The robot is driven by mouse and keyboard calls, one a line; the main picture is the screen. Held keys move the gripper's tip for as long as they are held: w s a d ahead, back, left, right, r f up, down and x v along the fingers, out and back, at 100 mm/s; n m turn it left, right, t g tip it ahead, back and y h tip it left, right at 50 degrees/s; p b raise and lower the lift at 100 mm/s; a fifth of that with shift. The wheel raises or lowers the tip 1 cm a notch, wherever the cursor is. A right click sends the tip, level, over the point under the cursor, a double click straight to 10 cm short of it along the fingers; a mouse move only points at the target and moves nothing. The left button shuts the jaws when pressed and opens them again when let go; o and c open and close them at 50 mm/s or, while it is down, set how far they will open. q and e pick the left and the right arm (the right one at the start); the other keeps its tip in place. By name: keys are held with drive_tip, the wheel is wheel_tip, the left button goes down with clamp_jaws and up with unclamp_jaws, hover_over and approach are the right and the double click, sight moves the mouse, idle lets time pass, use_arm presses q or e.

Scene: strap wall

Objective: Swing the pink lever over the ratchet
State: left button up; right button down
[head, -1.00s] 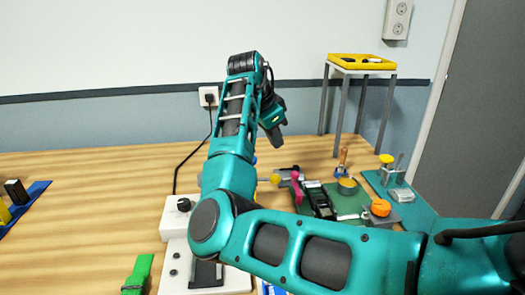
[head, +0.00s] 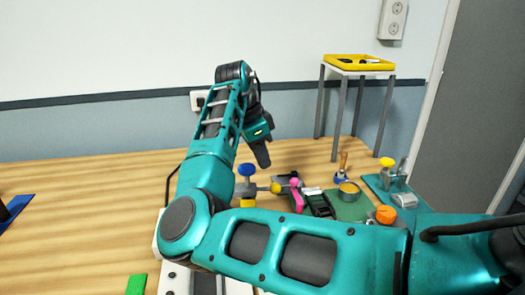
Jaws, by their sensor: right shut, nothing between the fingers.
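The pink lever (head: 297,192) stands near the middle of the table, small in the head view, next to a dark block (head: 283,180) that may belong to the ratchet. I cannot make out the ratchet clearly. My right gripper (head: 263,162) hangs above and to the left of the pink lever, apart from it, with its fingers shut and empty. My right arm crosses the foreground and hides part of the table. My left gripper is not in view.
A blue knob (head: 246,169) and a yellow ball (head: 276,188) are just left of the lever. A green mat (head: 345,209) with a round tin and an orange knob (head: 386,214) lies to the right. A small stand with a yellow tray (head: 358,63) is behind.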

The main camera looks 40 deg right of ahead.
sight(297, 194)
drive_tip(key=x, duration=0.6)
drive_tip(key=shift+b, duration=0.3)
drive_tip(key=shift+s+d+f, duration=0.1)
drive_tip(key=shift+s+d, duration=0.1)
drive_tip(key=shift+d, duration=0.4)
drive_tip(key=shift+s+d+f, duration=0.1)
drive_tip(key=shift+s+d, duration=0.05)
drive_tip(key=shift+d, duration=0.5)
drive_tip(key=shift+s+d+f, duration=0.1)
drive_tip(key=shift+s+d, duration=0.1)
drive_tip(key=shift+d, duration=0.4)
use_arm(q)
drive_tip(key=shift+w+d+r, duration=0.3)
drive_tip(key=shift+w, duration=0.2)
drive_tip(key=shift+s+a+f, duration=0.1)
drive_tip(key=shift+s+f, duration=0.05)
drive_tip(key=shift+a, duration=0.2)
use_arm(e)
drive_tip(key=shift+d+r, duration=0.1)
